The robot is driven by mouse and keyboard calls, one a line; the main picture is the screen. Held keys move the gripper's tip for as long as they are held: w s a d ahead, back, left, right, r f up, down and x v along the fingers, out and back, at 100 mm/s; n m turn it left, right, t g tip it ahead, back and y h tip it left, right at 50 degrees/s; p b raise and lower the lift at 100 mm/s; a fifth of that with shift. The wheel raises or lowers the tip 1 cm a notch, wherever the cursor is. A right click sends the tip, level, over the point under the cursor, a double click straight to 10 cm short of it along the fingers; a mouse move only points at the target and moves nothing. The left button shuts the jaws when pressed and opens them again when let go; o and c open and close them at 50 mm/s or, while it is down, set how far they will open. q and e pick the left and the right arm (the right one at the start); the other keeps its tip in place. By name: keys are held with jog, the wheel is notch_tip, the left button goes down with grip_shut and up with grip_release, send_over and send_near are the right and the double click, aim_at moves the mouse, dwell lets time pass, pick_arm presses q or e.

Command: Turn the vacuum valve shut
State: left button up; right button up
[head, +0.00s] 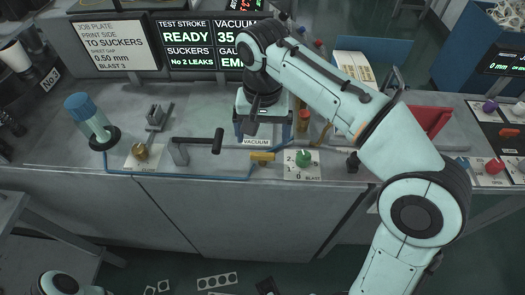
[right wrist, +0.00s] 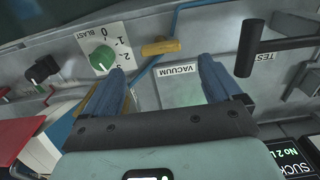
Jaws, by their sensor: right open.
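The vacuum valve has a short yellow handle (head: 262,157) on the bench front, just below the label VACUUM (head: 256,142). The handle lies roughly left to right in the head view. In the right wrist view the yellow handle (right wrist: 160,47) lies beyond the fingertips, beside a thin blue pipe. My right gripper (head: 263,134) points down over the label, just behind the handle. Its blue fingers (right wrist: 162,70) are apart with nothing between them, and the handle is not between them. My left gripper is out of view; only part of my left arm shows at the bottom left.
A green knob (head: 303,158) on the BLAST plate is close right of the valve. A black T-shaped lever (head: 198,142) stands to the left. A red tray (head: 430,121) lies to the right. The display (head: 205,45) stands behind.

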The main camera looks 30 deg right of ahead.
aim_at(263, 154)
notch_tip(263, 154, down, 7)
jog(key=shift+r+b, duration=0.1)
jog(key=shift+b, duration=0.65)
jog(key=c, duration=1.1)
jog(key=shift+o, duration=0.2)
